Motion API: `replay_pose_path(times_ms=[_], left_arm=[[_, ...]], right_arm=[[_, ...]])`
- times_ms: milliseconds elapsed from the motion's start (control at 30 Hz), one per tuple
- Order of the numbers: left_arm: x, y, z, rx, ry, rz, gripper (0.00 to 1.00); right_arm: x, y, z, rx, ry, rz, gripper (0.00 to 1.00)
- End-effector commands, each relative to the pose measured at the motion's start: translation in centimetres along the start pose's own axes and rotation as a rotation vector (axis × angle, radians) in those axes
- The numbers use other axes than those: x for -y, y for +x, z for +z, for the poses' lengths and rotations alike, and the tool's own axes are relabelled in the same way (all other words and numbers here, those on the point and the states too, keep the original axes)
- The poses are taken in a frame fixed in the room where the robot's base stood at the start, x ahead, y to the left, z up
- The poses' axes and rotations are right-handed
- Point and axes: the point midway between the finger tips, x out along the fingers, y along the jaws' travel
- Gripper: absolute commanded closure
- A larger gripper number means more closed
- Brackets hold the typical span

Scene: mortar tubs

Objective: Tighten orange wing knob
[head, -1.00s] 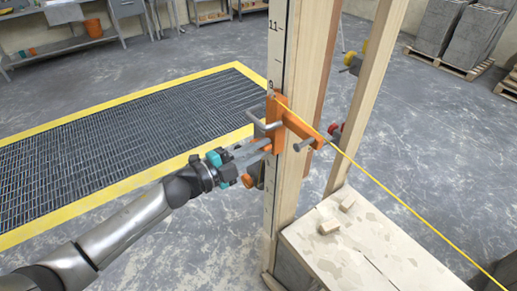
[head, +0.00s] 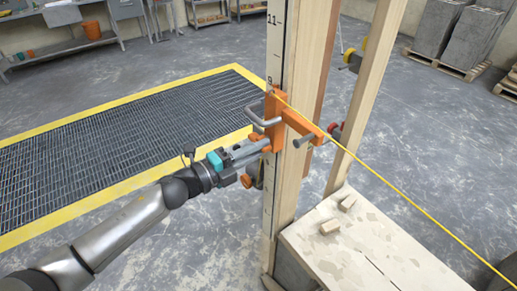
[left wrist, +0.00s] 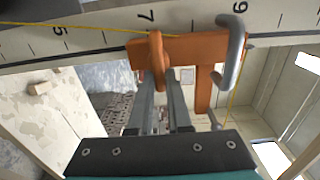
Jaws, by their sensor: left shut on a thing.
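The orange bracket (head: 276,118) sits on the upright timber post beside its marked scale, with a grey bent handle (head: 260,112) on it. In the left wrist view the orange wing knob (left wrist: 157,60) stands out from the bracket's body (left wrist: 195,50). My left gripper (head: 266,146) reaches the bracket from the left. In the left wrist view its two grey fingers (left wrist: 167,78) are shut at the knob, whose lower end lies between the fingertips. In the head view the fingers hide most of the knob. My right gripper is in neither view.
A yellow line (head: 400,204) runs from the bracket down to the right. A dark reel-like part with an orange knob (head: 247,181) hangs just below my gripper. A board-topped stand (head: 345,245) with small wood blocks is at lower right. The floor grating (head: 120,140) lies left.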

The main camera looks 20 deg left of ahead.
Motion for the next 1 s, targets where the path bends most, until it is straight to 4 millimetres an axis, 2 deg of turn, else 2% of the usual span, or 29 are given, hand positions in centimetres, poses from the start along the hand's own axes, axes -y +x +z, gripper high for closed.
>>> replay_pose_path(times_ms=[33, 200, 233, 467, 767, 1000], left_arm=[[0.6, 0.0, 0.5, 0.011, 0.011, -0.008, 1.0], [0.6, 0.1, 0.6, 0.011, 0.011, -0.008, 1.0], [0.6, 0.1, 0.6, 0.011, 0.011, -0.008, 0.8], [0.5, 0.0, 0.6, 0.012, 0.008, -0.006, 0.55], [0.2, -0.1, 0.3, 0.006, 0.003, -0.003, 0.54], [0.0, -2.4, 0.2, 0.004, 0.002, 0.0, 0.54]], right_arm=[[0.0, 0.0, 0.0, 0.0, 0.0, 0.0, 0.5], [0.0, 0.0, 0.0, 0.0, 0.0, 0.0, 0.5], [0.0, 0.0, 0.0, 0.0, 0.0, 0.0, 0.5], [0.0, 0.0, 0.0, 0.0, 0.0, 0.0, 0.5], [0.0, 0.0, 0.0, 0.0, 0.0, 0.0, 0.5], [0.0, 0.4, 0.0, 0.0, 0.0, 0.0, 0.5]])
